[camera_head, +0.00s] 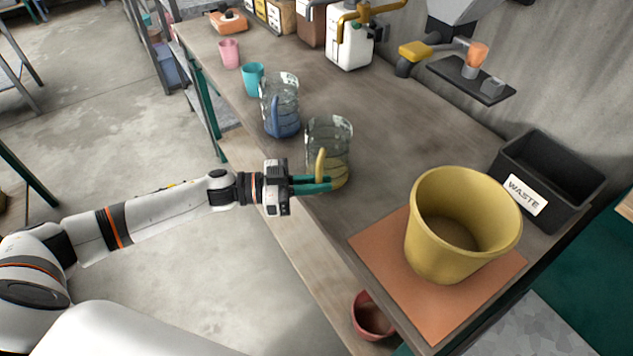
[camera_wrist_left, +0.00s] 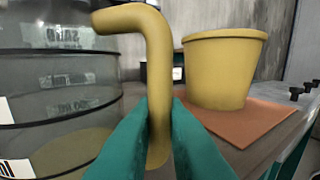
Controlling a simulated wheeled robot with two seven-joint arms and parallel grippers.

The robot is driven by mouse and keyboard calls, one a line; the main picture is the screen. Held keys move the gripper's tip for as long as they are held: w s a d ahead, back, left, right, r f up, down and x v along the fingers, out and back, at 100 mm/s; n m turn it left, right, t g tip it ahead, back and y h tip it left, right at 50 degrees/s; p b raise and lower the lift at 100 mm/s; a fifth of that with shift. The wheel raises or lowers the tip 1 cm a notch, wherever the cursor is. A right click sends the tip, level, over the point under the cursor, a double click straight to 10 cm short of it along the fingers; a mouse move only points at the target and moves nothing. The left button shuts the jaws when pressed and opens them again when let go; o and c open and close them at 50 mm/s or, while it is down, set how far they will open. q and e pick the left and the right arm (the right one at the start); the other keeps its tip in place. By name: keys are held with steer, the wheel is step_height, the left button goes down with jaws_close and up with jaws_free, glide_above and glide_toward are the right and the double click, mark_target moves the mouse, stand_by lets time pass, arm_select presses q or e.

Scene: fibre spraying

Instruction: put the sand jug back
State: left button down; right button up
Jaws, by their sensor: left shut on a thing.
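The sand jug (camera_head: 330,138) is clear with a yellow handle and a yellow base, and stands upright on or just above the grey bench near its front edge. In the left wrist view the jug (camera_wrist_left: 60,85) fills the left side, with "SAND" lettering on its wall. My left gripper (camera_head: 330,184) is shut on the yellow handle; its green fingers (camera_wrist_left: 160,125) pinch the handle from both sides. Whether the jug's base touches the bench cannot be told. My right gripper is not in view.
A clear jug with a blue handle (camera_head: 281,110) stands just behind. A yellow bucket (camera_head: 440,240) sits on an orange mat (camera_head: 375,250) to the right, by a black waste bin (camera_head: 572,192). Teal (camera_head: 252,80) and pink (camera_head: 229,53) cups stand farther left. The bench middle is clear.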

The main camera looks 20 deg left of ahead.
arm_select(q)
steer(key=shift+f, duration=0.1)
steer(key=c, duration=1.5)
jaws_free()
